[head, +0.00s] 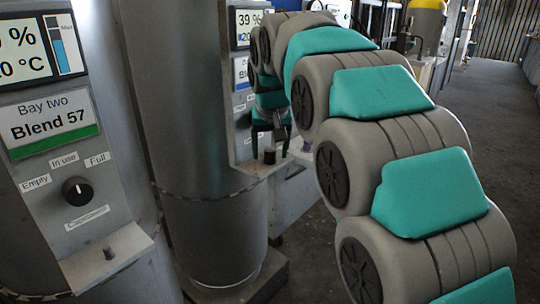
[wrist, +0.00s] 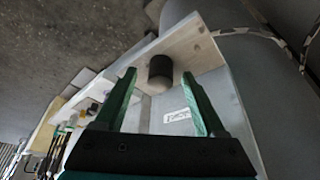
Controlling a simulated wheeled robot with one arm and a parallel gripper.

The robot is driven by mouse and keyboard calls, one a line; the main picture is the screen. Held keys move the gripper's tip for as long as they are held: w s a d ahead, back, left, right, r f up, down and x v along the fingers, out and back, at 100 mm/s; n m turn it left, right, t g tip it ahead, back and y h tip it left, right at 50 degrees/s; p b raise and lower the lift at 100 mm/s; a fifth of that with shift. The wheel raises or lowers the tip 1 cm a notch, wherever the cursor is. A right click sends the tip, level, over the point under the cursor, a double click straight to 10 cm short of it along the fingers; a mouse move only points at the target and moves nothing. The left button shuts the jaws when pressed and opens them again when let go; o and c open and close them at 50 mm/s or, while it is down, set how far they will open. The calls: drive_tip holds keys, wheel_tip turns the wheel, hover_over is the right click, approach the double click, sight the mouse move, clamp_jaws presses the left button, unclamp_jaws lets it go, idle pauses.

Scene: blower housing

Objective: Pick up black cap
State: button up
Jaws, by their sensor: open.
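The black cap (wrist: 160,68) is a short dark cylinder. In the wrist view it shows between the tips of my gripper (wrist: 159,76), with a gap on each side. In the head view the cap (head: 270,156) stands on a small ledge below a panel. My gripper (head: 271,138) points down just above it there, open and empty, its fingers spread to either side. The cap's far side is hidden.
The ledge (wrist: 195,45) is narrow and pale, with a panel beside it. A big grey cylinder (head: 190,100) stands left of my arm. A nearer panel (head: 50,130) marked "Blend 57" has a knob and a small peg (head: 108,253) on its ledge. Open floor lies right.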

drive_tip(key=shift+f, duration=0.1)
drive_tip(key=shift+c, duration=0.4)
clamp_jaws()
